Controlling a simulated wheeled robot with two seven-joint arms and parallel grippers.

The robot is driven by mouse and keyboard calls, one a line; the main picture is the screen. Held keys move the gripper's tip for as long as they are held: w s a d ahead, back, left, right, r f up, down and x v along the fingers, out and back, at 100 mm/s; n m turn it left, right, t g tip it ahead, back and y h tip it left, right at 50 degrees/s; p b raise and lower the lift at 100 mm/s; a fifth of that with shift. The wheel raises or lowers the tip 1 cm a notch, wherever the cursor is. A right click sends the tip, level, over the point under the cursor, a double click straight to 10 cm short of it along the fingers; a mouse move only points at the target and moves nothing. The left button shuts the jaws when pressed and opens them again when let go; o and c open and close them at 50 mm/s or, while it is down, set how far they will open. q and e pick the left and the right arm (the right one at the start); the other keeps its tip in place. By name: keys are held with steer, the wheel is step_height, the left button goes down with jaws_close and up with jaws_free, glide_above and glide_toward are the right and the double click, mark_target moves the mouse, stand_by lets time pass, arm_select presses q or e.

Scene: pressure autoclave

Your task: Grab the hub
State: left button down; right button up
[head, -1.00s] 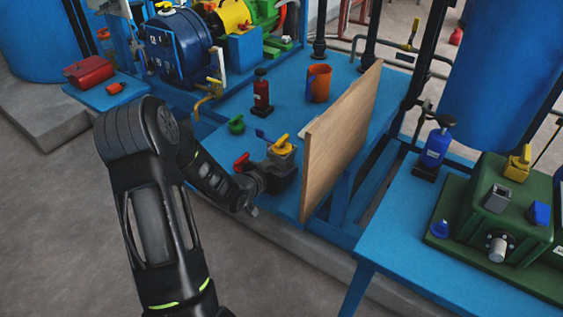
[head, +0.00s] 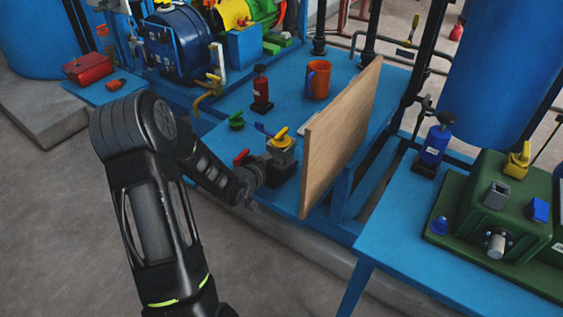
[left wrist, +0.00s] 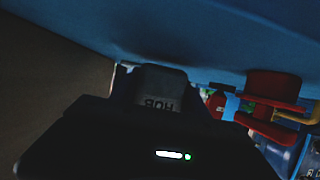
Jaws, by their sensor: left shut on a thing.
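The hub (left wrist: 160,88) is a dark grey piece with "HUB" lettering, upside down in the left wrist view. It sits at the far end of my left gripper (left wrist: 155,105), which is shut on it. The finger edges are lost in shadow. In the head view my left gripper (head: 262,178) reaches in low at the front edge of the blue bench, beside a dark block (head: 281,170). Above that block is a grey fitting with a yellow lever (head: 281,138). I cannot tell how much of the hub shows there. My right gripper is in neither current view.
A wooden board (head: 340,140) stands upright just right of the fitting. A red lever (head: 241,157), a green cap (head: 236,121), a red bottle (head: 262,90) and an orange mug (head: 318,80) are close by on the blue bench (head: 222,138). Grey floor lies in front.

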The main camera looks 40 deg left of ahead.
mark_target(281, 138)
arm_select(q)
step_height(281, 138, up, 9)
steer(key=shift+p, duration=0.95)
steer(key=shift+s+f, duration=0.1)
